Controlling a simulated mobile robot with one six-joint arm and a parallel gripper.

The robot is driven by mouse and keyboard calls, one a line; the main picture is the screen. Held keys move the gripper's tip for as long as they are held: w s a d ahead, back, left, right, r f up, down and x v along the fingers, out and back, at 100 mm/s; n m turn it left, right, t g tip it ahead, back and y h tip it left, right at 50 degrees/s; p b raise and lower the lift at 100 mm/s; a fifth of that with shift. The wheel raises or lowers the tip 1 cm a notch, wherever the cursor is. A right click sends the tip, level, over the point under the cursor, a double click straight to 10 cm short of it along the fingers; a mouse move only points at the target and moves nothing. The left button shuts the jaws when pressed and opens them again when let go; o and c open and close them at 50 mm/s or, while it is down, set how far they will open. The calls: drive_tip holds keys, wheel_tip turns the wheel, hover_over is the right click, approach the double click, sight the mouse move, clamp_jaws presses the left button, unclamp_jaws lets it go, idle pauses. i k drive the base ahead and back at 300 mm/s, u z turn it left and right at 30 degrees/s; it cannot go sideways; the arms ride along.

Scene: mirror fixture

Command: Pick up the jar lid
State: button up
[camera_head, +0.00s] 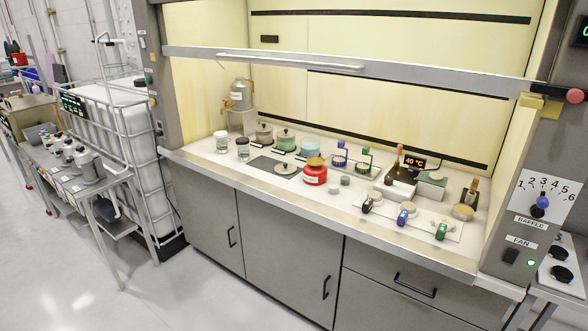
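Which item is the jar lid is not certain at this size. A red jar (314,176) with a white label stands on the fume hood worktop, with a yellowish round top (315,161) on it. A small pale round piece (285,168) lies on a dark grey mat (261,164) to its left. Two small clear jars stand further left, one with a white lid (221,133) and one with a dark lid (243,141). My gripper is not in view.
Several pots, including a green pot (285,140), stand behind the mat. The raised sash (350,67) crosses above. The hood's front edge (300,217) borders the worktop.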

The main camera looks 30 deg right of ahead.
sight(284, 168)
drive_tip(key=u, duration=0.1)
drive_tip(key=i, duration=0.95)
drive_tip(key=z, duration=0.05)
